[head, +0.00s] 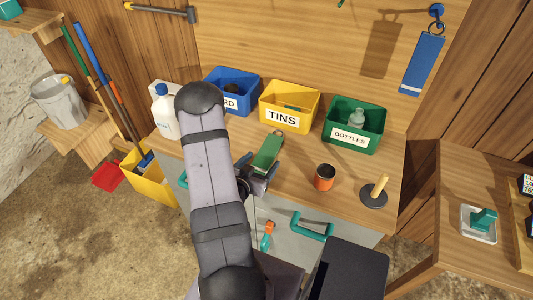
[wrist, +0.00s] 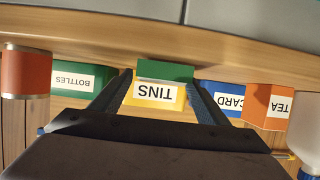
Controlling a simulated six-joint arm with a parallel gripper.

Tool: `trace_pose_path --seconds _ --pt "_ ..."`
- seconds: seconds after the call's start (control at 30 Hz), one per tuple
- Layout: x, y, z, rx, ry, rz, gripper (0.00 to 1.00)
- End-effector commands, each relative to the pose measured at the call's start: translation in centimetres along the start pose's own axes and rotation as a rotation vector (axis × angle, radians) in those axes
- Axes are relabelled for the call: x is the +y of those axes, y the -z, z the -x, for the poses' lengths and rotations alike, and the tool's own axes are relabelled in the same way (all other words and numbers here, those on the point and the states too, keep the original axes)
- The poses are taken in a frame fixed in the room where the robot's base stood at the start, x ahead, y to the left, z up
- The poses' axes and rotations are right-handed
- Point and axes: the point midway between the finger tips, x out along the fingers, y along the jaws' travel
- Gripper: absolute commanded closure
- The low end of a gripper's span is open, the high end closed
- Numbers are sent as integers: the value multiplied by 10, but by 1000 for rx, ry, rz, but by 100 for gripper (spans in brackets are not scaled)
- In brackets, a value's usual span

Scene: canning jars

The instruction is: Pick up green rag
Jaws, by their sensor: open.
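The green rag (head: 267,151) looks like a flat green piece on the wooden bench, in front of the yellow TINS bin. My gripper (head: 259,167) is at its near end, low over the bench, with the jaws apart. In the wrist view, which is upside down, a green strip that seems to be the rag (wrist: 165,70) shows between the two fingertips of my gripper (wrist: 158,84). I cannot tell whether the fingers touch it. My arm hides part of the bench to the left.
Blue (head: 231,90), yellow TINS (head: 289,104) and green BOTTLES (head: 354,124) bins line the back of the bench. An orange-and-black cup (head: 324,178) and a round dark base with a wooden handle (head: 374,192) stand to the right. A white bottle (head: 164,115) stands left.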

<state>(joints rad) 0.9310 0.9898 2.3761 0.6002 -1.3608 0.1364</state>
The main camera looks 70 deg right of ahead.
Motion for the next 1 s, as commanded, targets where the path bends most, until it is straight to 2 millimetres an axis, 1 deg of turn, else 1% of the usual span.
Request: trace_pose_path --seconds 0.03,0.17,0.43,0.47,0.5,0.57,0.6,0.63,1.0 --pt "0 1 -5 1 -1 -2 31" --pt "0 0 -14 0 0 0 31" --pt "0 0 -16 0 1 1 31" --pt "0 0 -16 0 1 1 36" --pt "0 0 -16 0 1 1 46" --pt "0 0 -16 0 1 1 60" --pt "0 0 -16 0 1 1 70" --pt "0 0 -16 0 1 1 75" --pt "-1 1 -16 1 1 0 76"
